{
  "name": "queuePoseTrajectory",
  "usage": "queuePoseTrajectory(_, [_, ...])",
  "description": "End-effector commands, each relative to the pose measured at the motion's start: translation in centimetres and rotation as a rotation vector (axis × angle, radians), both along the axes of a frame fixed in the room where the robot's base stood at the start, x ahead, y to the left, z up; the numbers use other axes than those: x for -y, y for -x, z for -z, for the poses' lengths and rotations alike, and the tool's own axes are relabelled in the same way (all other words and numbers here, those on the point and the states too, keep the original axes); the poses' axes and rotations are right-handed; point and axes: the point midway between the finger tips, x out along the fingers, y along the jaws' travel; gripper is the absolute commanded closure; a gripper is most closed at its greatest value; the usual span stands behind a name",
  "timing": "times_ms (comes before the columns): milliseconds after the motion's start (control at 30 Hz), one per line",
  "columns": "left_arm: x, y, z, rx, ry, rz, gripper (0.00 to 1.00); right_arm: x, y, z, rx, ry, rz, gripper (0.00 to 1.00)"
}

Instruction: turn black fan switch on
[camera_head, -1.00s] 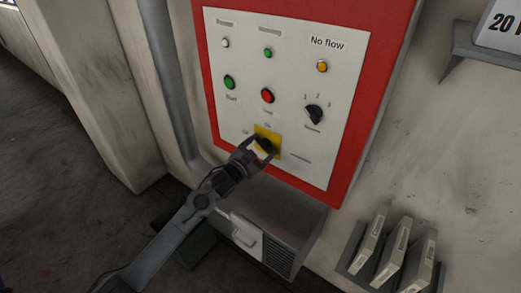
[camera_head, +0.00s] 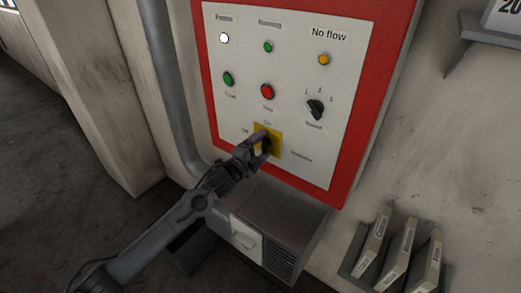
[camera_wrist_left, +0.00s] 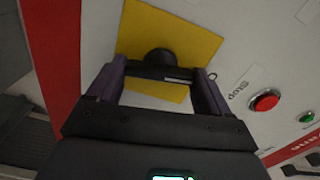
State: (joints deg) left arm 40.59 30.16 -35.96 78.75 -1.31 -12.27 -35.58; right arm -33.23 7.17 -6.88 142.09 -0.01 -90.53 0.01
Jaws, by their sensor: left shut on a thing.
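The black fan switch (camera_head: 267,143) is a rotary knob on a square yellow plate, low on the white panel. The plate (camera_wrist_left: 190,43) fills the upper middle of the left wrist view. There, the black handle (camera_wrist_left: 160,73) with its white mark lies across between the two fingers. My left gripper (camera_head: 262,144) is at the switch and shut on its handle, one finger at each end. The gripper partly hides the knob in the head view. Small labels by the switch read "On" above and apparently "Off" to the left. My right gripper is not in view.
Above the switch are a green button (camera_head: 228,79), a red stop button (camera_head: 267,91) and a black selector (camera_head: 316,109). A white lamp (camera_head: 224,38) glows at the top left. A grey vented box (camera_head: 275,228) juts out below the panel. Booklets (camera_head: 397,258) stand in a rack at lower right.

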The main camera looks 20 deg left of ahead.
Motion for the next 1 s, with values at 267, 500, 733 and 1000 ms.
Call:
queuePoseTrajectory(267, [-0.06, -0.02, 0.05, 0.041, -0.137, -0.001, 0.51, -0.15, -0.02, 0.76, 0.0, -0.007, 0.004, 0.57])
queuePoseTrajectory(500, [-0.03, -0.01, 0.06, 0.054, -0.184, -0.001, 0.51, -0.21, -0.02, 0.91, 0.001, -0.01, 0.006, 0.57])
queuePoseTrajectory(733, [-0.03, 0.0, 0.03, 0.056, -0.192, -0.001, 0.51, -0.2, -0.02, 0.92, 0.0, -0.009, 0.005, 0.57])
queuePoseTrajectory(1000, [-0.03, 0.0, 0.03, 0.056, -0.191, 0.0, 0.1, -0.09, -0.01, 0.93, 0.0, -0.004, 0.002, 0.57])
